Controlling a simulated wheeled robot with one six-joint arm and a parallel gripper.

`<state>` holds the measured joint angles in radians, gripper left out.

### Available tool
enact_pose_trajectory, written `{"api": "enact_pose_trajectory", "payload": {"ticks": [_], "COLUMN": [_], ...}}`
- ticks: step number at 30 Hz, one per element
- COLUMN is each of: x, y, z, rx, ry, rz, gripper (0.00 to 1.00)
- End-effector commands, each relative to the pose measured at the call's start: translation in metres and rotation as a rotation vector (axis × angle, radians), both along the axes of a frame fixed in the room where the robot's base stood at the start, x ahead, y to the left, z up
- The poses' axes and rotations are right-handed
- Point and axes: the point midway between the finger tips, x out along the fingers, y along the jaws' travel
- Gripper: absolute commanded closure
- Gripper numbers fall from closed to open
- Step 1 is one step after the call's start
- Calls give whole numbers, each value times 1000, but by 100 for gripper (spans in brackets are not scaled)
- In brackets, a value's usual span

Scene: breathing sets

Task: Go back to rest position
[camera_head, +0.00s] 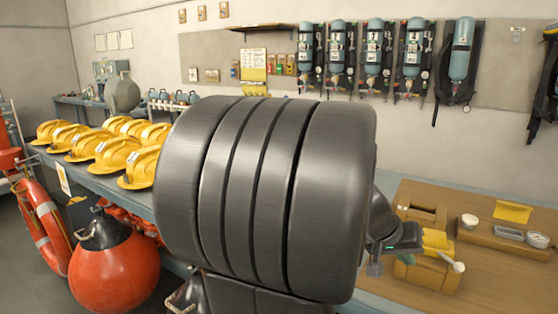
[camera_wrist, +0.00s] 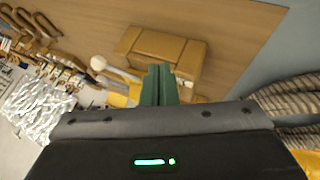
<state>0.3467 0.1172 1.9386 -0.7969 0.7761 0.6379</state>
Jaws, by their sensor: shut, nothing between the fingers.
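My gripper (camera_wrist: 159,72) shows in the wrist view with its green fingers pressed together and nothing between them. The fingers appear over the wooden tabletop (camera_wrist: 225,30), in front of a tan block-like holder (camera_wrist: 165,50). A yellow item (camera_wrist: 120,98) and a white round knob (camera_wrist: 98,63) lie beside the fingers in that view. In the head view a large dark grey ribbed part of my arm fills the middle. My gripper (camera_head: 405,259) shows partly to its right, by the yellow item (camera_head: 436,240) on the tan holder (camera_head: 428,273). Whether it touches them I cannot tell.
Yellow helmets (camera_head: 113,155) line a bench at left, with an orange buoy (camera_head: 115,265) below. Breathing sets (camera_head: 375,55) hang on the back wall. A second wooden holder (camera_head: 422,212), a white cup (camera_head: 470,221) and a tray (camera_head: 500,238) are on the right table. Crinkled silver foil (camera_wrist: 38,108) shows in the wrist view.

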Motion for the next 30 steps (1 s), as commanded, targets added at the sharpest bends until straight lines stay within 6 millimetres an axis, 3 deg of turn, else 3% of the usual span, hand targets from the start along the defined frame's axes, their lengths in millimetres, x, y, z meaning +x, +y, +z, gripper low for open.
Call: {"api": "enact_pose_trajectory", "payload": {"ticks": [15,30], "x": [32,35], "y": [17,19], "z": [2,0], "rx": [0,0], "ry": [3,0], "rz": [-269,-303], "gripper": [100,100]}}
